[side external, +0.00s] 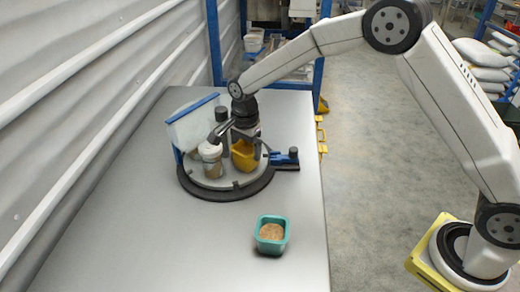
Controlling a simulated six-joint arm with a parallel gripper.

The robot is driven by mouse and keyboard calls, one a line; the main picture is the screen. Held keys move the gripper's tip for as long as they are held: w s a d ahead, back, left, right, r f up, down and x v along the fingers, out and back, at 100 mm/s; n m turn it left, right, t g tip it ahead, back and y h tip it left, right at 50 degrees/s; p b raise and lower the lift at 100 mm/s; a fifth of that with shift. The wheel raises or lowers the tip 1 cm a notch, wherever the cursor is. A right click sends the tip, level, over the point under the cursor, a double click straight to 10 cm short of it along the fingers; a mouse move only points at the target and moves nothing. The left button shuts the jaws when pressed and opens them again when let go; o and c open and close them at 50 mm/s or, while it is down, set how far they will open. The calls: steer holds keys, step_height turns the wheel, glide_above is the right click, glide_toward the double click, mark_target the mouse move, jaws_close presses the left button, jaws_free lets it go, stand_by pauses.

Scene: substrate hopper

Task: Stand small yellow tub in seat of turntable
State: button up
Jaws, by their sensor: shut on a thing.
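The small yellow tub (243,157) is at the right part of the turntable (219,190), upright or nearly so. My gripper (238,138) reaches down from above and is shut on the tub's upper part. The tub's base is at or just above the turntable's disc; I cannot tell whether it touches. The seat under the tub is hidden by the tub and my gripper.
A whitish cup (210,160) stands on the turntable left of the yellow tub. A hopper (193,125) with a blue edge stands behind. A blue clamp-like part (285,158) juts out right. A teal tub (271,235) with brown filling stands in front. The table's front left is clear.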

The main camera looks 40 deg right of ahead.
steer(key=shift+f, duration=0.3)
stand_by(0.5)
steer(key=o, duration=0.7)
steer(key=shift+r, duration=0.1)
step_height(320, 180, up, 7)
steer(key=shift+r, duration=0.15)
stand_by(0.6)
steer(key=shift+s, duration=0.1)
